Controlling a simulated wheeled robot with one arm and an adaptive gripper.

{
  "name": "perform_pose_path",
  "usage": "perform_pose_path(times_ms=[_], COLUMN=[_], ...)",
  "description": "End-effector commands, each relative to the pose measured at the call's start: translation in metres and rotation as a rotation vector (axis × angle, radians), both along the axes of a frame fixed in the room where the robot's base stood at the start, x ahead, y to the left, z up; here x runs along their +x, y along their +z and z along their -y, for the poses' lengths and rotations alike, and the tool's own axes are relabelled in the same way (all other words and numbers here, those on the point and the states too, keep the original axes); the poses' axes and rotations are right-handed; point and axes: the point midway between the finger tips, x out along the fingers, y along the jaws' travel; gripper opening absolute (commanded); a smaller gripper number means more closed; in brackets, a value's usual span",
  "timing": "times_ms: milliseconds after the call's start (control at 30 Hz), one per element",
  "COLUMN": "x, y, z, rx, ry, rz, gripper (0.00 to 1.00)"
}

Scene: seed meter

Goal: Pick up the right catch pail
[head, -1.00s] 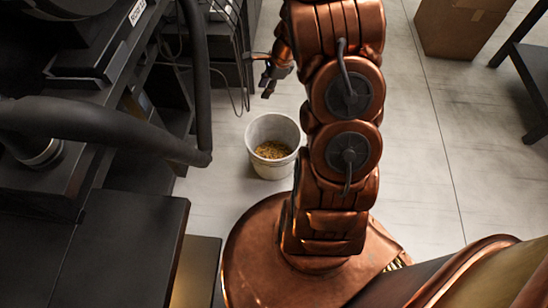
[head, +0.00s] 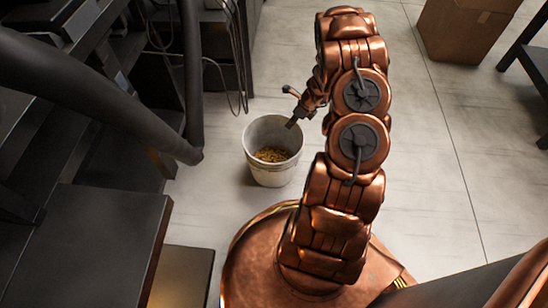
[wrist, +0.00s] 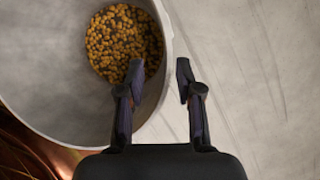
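A pale grey catch pail (head: 272,176) stands upright on the floor with golden seed in its bottom. In the wrist view the pail (wrist: 55,70) fills the upper left, with the seed showing past one finger. My gripper (head: 290,107) is at the pail's far right rim in the head view. In the wrist view my gripper (wrist: 159,75) is open and empty. One finger overlaps the pail's inside and the other is over the floor outside, with the rim between them. Whether a finger touches the wall I cannot tell.
Dark machinery with a thick black tube (head: 95,85) stands left of the pail. Thin cables (head: 225,85) hang behind it. A cardboard box (head: 465,28) and a dark table (head: 530,70) stand at upper right.

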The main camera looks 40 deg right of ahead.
Motion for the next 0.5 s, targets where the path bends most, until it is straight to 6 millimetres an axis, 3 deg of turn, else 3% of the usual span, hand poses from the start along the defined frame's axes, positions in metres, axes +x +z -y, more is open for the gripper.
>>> perform_pose_path(times_ms=[500], x=[0.015], y=[-0.043], z=[-0.005], rx=[0.003], ry=[0.002], rz=[-0.001], gripper=[0.35])
